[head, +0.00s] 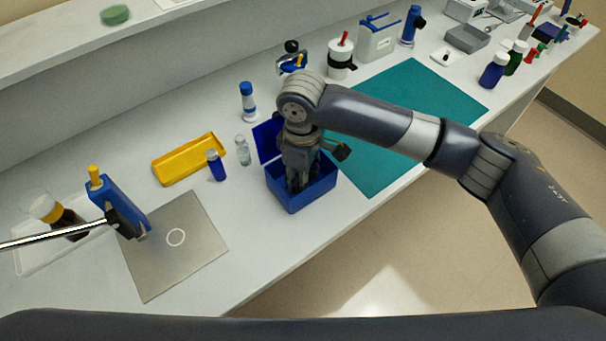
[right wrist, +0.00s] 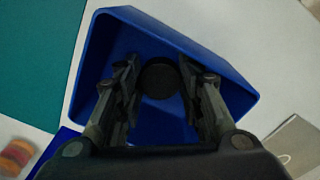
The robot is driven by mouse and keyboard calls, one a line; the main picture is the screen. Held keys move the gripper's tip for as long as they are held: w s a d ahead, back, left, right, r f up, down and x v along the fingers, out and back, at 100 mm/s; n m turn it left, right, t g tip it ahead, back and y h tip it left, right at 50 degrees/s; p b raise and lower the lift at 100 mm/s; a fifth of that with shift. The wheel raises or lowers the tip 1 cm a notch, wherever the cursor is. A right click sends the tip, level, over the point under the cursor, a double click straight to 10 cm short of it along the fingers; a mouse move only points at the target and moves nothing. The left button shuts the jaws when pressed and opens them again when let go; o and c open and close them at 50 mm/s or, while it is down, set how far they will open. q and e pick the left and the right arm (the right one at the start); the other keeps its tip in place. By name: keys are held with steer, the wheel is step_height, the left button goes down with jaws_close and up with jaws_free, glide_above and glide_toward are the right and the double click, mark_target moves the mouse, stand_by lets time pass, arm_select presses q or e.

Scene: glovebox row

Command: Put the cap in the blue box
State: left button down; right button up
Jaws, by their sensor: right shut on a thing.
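The blue box (head: 308,199) stands on the white bench with its lid open at the back left. In the right wrist view, its blue walls (right wrist: 205,55) surround my fingers. My right gripper (head: 298,184) points down into the box. It is shut on the cap (right wrist: 158,80), a dark round piece between the fingertips, inside the box opening. I cannot tell whether the cap touches the box floor. The cap is hidden in the head view. My left gripper is not in view.
A teal mat (head: 400,120) lies right of the box. A small clear bottle (head: 243,151), a blue vial (head: 216,166) and a yellow tray (head: 188,158) stand to its left. A grey plate (head: 175,255) lies nearer left. The bench's front edge is close to the box.

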steer(key=shift+f, duration=0.1)
steer(key=o, duration=0.4)
steer(key=shift+o, duration=0.2)
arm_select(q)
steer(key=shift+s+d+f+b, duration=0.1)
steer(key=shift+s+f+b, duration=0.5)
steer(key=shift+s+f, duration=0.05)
arm_select(e)
step_height(320, 180, up, 12)
steer(key=shift+s, duration=0.1)
